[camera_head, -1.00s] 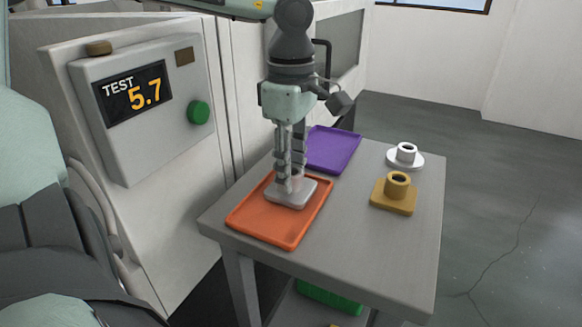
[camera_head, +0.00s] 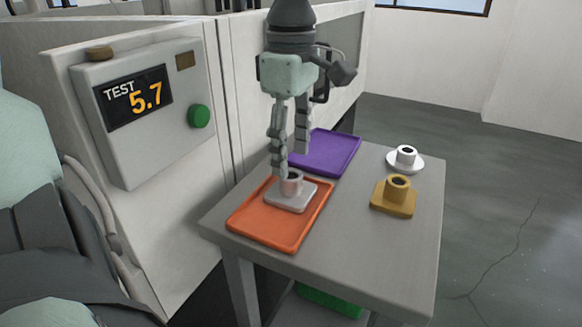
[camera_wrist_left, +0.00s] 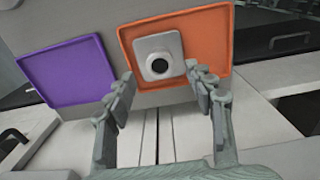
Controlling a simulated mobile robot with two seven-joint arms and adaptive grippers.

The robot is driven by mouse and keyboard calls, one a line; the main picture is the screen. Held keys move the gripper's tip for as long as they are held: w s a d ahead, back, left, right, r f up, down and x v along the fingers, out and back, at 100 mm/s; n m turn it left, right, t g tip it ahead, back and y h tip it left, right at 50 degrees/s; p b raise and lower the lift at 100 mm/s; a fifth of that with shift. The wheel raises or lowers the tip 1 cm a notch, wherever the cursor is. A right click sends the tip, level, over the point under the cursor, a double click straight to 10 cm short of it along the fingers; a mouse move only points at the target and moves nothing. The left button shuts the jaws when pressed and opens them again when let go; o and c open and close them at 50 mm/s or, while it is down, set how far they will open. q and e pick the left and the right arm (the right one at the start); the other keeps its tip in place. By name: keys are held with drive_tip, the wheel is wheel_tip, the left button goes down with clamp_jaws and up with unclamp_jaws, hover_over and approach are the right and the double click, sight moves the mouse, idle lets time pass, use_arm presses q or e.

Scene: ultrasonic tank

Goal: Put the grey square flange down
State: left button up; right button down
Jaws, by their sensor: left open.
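The grey square flange (camera_head: 290,196) rests upright on the orange tray (camera_head: 264,234), toward its far end. My left gripper (camera_head: 291,162) is open just above the flange, one finger on each side and slightly behind its neck. In the left wrist view the flange (camera_wrist_left: 158,57) lies on the orange tray (camera_wrist_left: 212,55), beyond the open fingertips of the gripper (camera_wrist_left: 160,75), with nothing held. My right gripper does not show.
A purple tray (camera_head: 330,153) lies empty behind the orange one. A brass square flange (camera_head: 394,200) and a white round flange (camera_head: 405,162) stand at the right of the table (camera_head: 350,245). A panel reading TEST 5.7 (camera_head: 135,97) stands at left.

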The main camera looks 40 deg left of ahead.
sight(291, 178)
use_arm(q)
wheel_tip(291, 178, up, 8)
drive_tip(key=shift+f, duration=0.1)
idle(0.7)
